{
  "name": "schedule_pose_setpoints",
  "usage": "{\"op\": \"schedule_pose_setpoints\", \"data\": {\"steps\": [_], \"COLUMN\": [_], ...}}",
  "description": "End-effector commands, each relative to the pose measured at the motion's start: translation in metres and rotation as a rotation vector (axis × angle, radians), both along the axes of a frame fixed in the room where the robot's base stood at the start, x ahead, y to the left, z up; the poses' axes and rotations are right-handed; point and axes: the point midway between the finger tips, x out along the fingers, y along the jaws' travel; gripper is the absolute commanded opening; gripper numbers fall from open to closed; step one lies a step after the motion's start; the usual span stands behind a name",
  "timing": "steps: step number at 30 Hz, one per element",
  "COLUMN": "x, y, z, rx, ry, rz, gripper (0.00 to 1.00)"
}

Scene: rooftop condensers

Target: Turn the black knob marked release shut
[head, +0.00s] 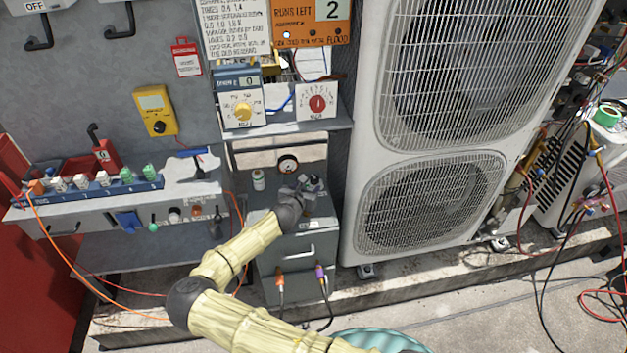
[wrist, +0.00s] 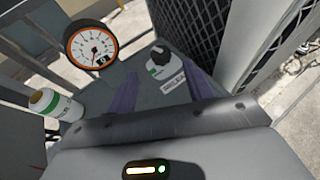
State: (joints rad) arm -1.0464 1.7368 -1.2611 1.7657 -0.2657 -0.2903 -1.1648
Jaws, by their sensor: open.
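The black knob (wrist: 160,54) sits on a small white and green base with a label that seems to read release, on top of a grey cabinet (head: 283,245). In the wrist view my gripper (wrist: 160,75) is open, its two purple fingers apart and empty. The knob shows just beyond the fingertips, roughly midway between them. I cannot tell how far above the cabinet top the fingers are. In the head view my gripper (head: 309,184) is over the cabinet top and hides most of the knob's area.
A round gauge with an orange rim (wrist: 92,46) stands left of the knob. A white bottle with a green band (wrist: 55,104) stands nearer on the left. A large condenser unit (head: 362,150) rises close on the right. A shelf with dial boxes (head: 285,128) is behind and above.

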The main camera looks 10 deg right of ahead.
Motion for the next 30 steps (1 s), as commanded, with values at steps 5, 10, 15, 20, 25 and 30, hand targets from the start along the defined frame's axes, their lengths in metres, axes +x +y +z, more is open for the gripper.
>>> {"op": "schedule_pose_setpoints", "data": {"steps": [5,10,15,20,25,30], "x": [0.025,0.047,0.061,0.064,0.064,0.064], "y": [-0.015,-0.026,-0.033,-0.035,-0.035,-0.035], "z": [-0.012,-0.022,-0.028,-0.03,-0.03,-0.03], "rx": [-0.001,0.0,0.0,-0.001,0.0,0.0], "ry": [0.001,0.0,0.0,-0.001,0.0,0.0], "rz": [-0.001,-0.001,0.0,-0.001,-0.001,0.0], "gripper": [0.52,0.52,0.52,0.52,0.52,0.24]}}
